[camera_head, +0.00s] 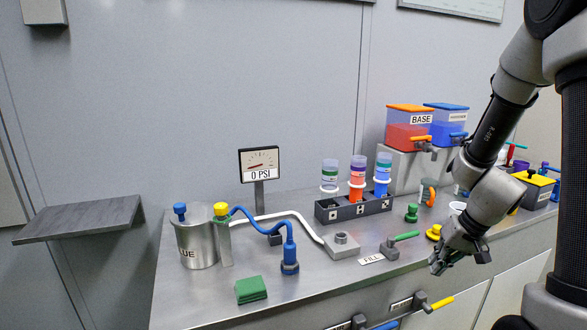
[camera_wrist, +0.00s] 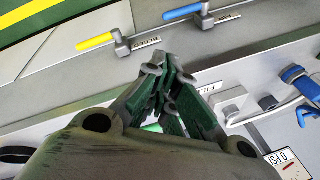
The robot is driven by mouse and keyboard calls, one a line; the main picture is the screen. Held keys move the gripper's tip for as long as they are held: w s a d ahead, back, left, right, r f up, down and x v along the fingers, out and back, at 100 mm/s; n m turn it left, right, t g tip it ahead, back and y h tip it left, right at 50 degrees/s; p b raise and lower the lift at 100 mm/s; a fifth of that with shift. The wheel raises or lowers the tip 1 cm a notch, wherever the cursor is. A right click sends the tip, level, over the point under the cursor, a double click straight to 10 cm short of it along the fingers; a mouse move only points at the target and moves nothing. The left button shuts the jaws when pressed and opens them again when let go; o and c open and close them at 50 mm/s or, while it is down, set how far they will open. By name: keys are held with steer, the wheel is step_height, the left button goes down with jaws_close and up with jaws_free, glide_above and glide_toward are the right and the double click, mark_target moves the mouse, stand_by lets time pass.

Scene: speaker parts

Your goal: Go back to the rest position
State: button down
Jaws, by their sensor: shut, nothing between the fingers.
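My gripper (camera_head: 441,262) is at the front edge of the steel bench (camera_head: 215,299), right of the FILL valve with its green handle (camera_head: 405,236). The fingers hang just over the bench edge in the head view. In the wrist view my gripper (camera_wrist: 168,72) has its green finger pads together with nothing between them. My arm comes in from the upper right. The wrist view also shows the valve with the yellow handle (camera_wrist: 95,41) and the one with the blue handle (camera_wrist: 182,12) on the bench front.
A gauge (camera_head: 259,165) reads 0 PSI. A rack (camera_head: 353,208) holds three coloured bottles. The red BASE dispenser (camera_head: 408,127) is behind. A grey wall shelf (camera_head: 80,219) is empty.

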steer(key=s+r+n+h, duration=0.1)
steer(key=s+r, duration=0.8)
steer(key=r, duration=0.2)
steer(key=s+r+n+t+h, duration=0.1)
steer(key=s+r, duration=0.7)
steer(key=r, duration=0.3)
steer(key=shift+s+a+r+t+h, duration=0.15)
steer(key=shift+s+a+t+h, duration=0.15)
steer(key=shift+s+h, duration=0.1)
